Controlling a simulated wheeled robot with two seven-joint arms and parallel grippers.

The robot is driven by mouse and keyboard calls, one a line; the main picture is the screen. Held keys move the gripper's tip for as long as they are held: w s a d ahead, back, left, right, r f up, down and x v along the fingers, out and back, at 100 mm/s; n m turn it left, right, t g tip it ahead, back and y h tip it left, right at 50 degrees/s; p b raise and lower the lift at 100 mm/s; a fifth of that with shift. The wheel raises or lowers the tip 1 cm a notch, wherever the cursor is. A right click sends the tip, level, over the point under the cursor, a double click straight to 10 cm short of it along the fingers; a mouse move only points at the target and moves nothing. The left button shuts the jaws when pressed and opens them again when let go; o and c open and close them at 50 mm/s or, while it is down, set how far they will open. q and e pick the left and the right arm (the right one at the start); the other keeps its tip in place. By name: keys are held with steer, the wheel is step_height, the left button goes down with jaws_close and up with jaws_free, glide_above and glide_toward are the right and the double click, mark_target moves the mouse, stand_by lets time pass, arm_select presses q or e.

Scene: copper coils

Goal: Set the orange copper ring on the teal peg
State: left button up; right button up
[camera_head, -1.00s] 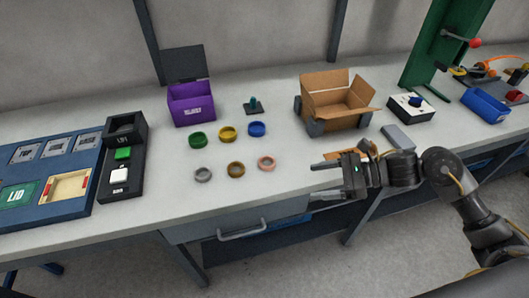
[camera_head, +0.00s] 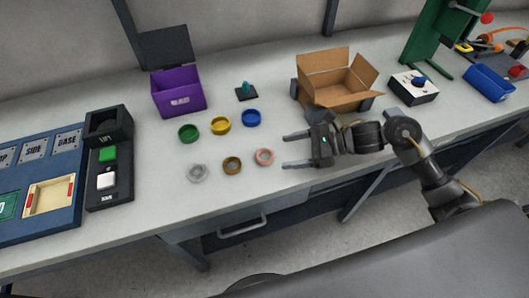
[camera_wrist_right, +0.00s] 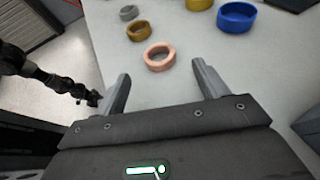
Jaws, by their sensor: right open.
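The salmon-orange copper ring (camera_head: 264,157) lies flat on the grey table at the right end of the front row of rings. It also shows in the right wrist view (camera_wrist_right: 159,57), just beyond the fingertips. The teal peg (camera_head: 245,88) stands upright on a small dark base behind the rings, with nothing on it. My right gripper (camera_head: 286,151) is open and empty just right of the orange ring, its fingers pointing left toward it. A dark arm, seemingly my left, shows in the wrist view; its gripper (camera_wrist_right: 92,98) is too small to read.
A grey ring (camera_head: 196,173) and a brown ring (camera_head: 232,165) lie left of the orange one. Green (camera_head: 188,134), yellow (camera_head: 221,125) and blue (camera_head: 251,118) rings form the back row. A purple box (camera_head: 178,93) and a cardboard box (camera_head: 325,91) flank the peg.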

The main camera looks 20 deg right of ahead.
mark_target(273, 155)
steer(key=shift+a+f, duration=0.1)
steer(key=shift+a, duration=0.3)
steer(key=p+x, duration=0.2)
steer(key=x, duration=0.2)
steer(key=shift+w+a, duration=0.15)
steer(key=shift+a+f, duration=0.2)
arm_select(q)
steer(key=r, duration=0.2)
steer(key=w+a, duration=0.1)
steer(key=shift+r, duration=0.4)
arm_select(e)
steer(key=shift+c, duration=0.3)
steer(key=c, duration=1.1)
arm_select(q)
steer(key=shift+s, duration=0.1)
arm_select(e)
steer(key=shift+w, duration=0.1)
arm_select(q)
steer(key=shift+f, duration=0.1)
arm_select(e)
steer(key=shift+r, duration=0.1)
